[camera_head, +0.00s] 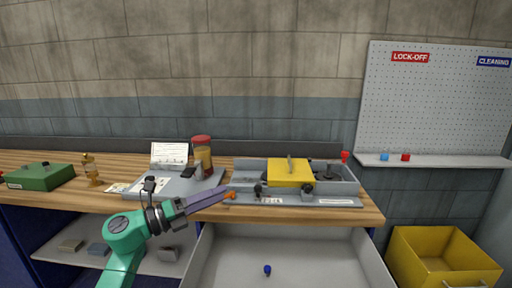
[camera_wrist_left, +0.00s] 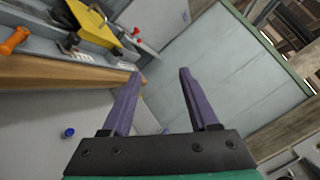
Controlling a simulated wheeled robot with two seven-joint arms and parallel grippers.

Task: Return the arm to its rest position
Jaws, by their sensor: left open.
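My left arm comes in from the lower left in the head view, with green links and a dark wrist. My left gripper (camera_head: 226,191) has purple fingers and is over the front edge of the wooden table (camera_head: 100,197), beside an orange handle (camera_head: 231,195). In the left wrist view the left gripper (camera_wrist_left: 160,75) has its two fingers spread apart with nothing between them. The orange handle (camera_wrist_left: 15,40) lies apart from the fingers there, at the upper left. My right gripper does not show.
An open grey drawer (camera_head: 240,265) below the table holds a small blue object (camera_head: 267,269). A grey machine with a yellow cover (camera_head: 290,173) stands behind the gripper. A jar (camera_head: 202,157), green box (camera_head: 41,177) and yellow bin (camera_head: 440,258) are around. Air above the table is free.

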